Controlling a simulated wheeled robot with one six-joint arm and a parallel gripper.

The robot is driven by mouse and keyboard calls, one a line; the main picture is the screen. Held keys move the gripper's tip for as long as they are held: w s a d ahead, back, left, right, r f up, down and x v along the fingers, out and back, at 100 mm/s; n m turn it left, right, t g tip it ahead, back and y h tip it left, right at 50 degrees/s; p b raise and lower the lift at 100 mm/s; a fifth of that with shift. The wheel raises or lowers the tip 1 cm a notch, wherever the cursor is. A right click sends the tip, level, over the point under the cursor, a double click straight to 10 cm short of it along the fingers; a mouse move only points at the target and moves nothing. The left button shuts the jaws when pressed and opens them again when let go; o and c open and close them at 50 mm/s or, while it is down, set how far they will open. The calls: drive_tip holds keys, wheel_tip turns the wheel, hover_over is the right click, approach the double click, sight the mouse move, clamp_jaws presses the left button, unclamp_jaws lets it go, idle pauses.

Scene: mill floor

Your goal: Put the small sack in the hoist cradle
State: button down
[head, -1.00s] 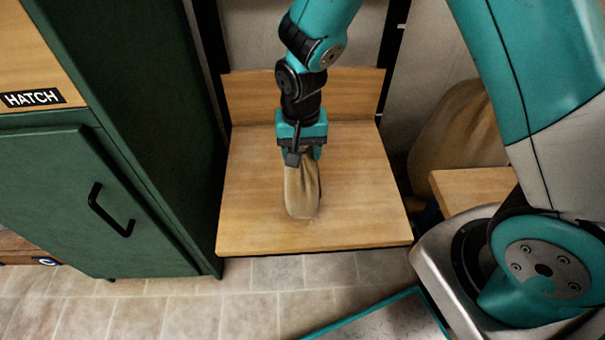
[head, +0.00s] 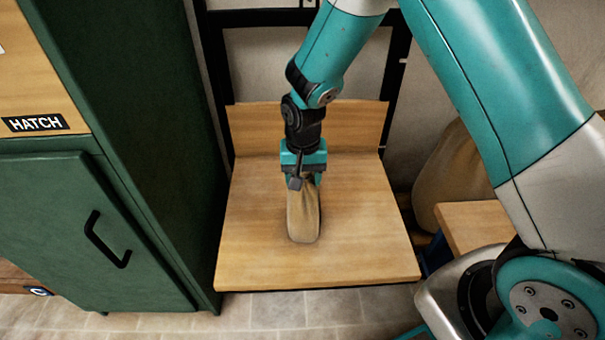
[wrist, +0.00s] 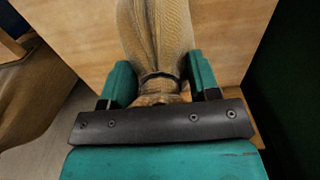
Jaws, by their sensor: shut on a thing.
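The small sack (head: 303,214) is tan cloth with a tied neck. My gripper (head: 304,180) is shut on its neck from above, and the sack hangs upright below the jaws. In the wrist view the sack (wrist: 158,40) shows between the two teal fingers (wrist: 160,84), with a dark tie around its neck. The hoist cradle looks to be the wooden platform (head: 365,235) with a low back board. The sack is over the middle of this platform. I cannot tell whether its bottom touches the boards.
A green cabinet (head: 85,225) with a black handle and a HATCH label stands close on the left. A larger sack (head: 455,170) and a small wooden surface (head: 475,225) are on the right. The platform is bare around the sack.

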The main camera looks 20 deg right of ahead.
drive_tip(key=shift+c, duration=1.8)
unclamp_jaws()
drive_tip(key=shift+f, duration=0.1)
wheel_tip(320, 180, up, 12)
drive_tip(key=p, duration=0.3)
drive_tip(key=s+a+r+n+y, duration=0.2)
drive_tip(key=s+r+n, duration=0.3)
drive_tip(key=s+r, duration=0.3)
drive_tip(key=s+a+r+n+y, duration=0.1)
drive_tip(key=s+r+n, duration=0.4)
drive_tip(key=s, duration=1.1)
wheel_tip(320, 180, up, 3)
drive_tip(key=shift+a+f+n+y, duration=0.1)
drive_tip(key=shift+a+n+y, duration=0.3)
drive_tip(key=shift+y, duration=0.2)
